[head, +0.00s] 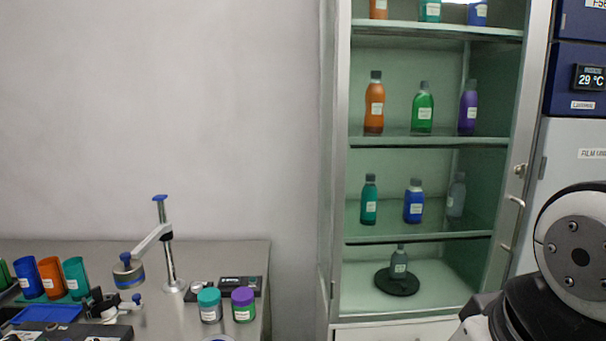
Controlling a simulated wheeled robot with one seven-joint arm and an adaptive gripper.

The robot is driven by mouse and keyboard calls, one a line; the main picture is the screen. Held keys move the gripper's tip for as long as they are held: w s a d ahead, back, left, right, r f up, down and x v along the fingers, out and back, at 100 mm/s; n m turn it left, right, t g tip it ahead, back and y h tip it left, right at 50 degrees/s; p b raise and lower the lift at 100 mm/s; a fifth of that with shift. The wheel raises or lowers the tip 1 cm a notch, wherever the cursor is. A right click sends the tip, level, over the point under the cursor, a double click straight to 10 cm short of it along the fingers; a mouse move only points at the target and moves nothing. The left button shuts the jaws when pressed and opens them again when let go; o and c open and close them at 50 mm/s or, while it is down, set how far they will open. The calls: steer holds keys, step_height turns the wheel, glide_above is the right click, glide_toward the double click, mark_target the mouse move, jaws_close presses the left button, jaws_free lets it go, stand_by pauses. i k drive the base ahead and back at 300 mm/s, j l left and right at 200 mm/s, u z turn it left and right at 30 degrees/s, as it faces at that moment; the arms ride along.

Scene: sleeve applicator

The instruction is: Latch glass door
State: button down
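A tall metal-framed cabinet (341,180) with pale green insides stands right of centre in the head view. A curved metal handle (515,225) and a small metal latch piece (520,170) sit on its right-hand frame. The glass of the door is clear and hard to make out; the door looks closed or nearly so, but I cannot tell whether a gap remains or how the latch sits. Part of my arm shows at the lower right, close to the handle side. My gripper is not visible.
Cabinet shelves hold several bottles; a grey bottle (398,263) stands on a black disc (397,284). A steel bench (225,258) at left carries cups, jars (209,306) and a post with an arm (165,235). Blue and white units (575,150) stand right of the cabinet.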

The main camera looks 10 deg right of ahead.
mark_target(520, 169)
steer(key=z, duration=1)
